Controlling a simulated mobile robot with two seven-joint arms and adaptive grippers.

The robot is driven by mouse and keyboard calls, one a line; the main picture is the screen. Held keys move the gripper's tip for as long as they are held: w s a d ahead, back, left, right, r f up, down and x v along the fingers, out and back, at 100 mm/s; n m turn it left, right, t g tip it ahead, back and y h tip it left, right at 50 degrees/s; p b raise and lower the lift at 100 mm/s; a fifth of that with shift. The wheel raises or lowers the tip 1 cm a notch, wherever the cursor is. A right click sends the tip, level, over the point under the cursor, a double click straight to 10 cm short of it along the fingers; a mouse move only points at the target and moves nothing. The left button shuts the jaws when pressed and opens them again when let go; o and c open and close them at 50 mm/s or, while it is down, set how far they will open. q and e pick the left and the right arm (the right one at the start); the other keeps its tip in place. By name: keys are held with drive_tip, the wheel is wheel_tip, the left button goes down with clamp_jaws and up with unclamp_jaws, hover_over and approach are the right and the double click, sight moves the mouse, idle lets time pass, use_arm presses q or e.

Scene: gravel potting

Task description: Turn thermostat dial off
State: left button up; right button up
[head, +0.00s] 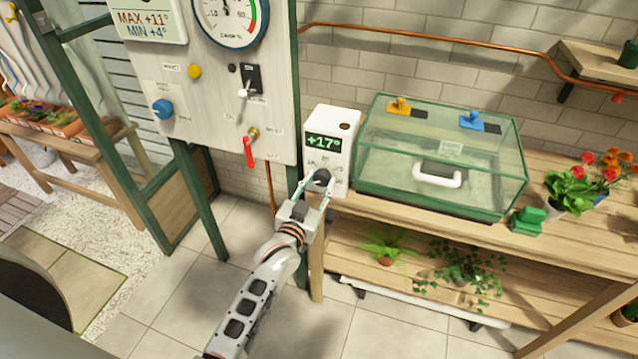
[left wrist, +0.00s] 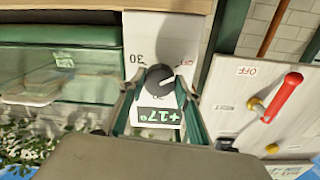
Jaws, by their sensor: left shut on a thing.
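The white thermostat box (head: 333,130) stands at the left end of the wooden bench, its green display reading +17°. Its black dial (head: 322,177) is low on the front face. My left gripper (head: 316,184) is shut on the dial, one finger on each side. The left wrist view shows the thermostat (left wrist: 163,35) upside down and the dial (left wrist: 158,74) between the fingers. The dial's pale pointer slants up and right in that view, near a small red marking; a 30 is at the left. My right gripper is not in view.
A glass case (head: 440,150) with a white handle stands close right of the thermostat. The panel (head: 225,120) at left carries a gauge, a blue knob (head: 163,109) and a red lever (head: 248,151). Potted flowers (head: 572,190) and a green object (head: 527,220) are farther right.

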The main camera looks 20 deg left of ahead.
use_arm(q)
drive_tip(key=o, duration=1.1)
drive_tip(key=s, duration=1.2)
drive_tip(key=shift+a, duration=0.4)
drive_tip(key=shift+f, duration=0.1)
drive_tip(key=s+f+g, duration=0.2)
drive_tip(key=s+f, duration=0.4)
drive_tip(key=s+a+f+m+g, duration=0.1)
drive_tip(key=s+f+g, duration=0.2)
drive_tip(key=s+f, duration=0.4)
drive_tip(key=s+f+g+h, duration=0.1)
drive_tip(key=s+f+g, duration=0.1)
drive_tip(key=s+f, duration=0.4)
drive_tip(key=shift+s+a+f+m+g, duration=0.3)
drive_tip(key=shift+s+a+f+m, duration=0.1)
drive_tip(key=shift+s, duration=0.25)
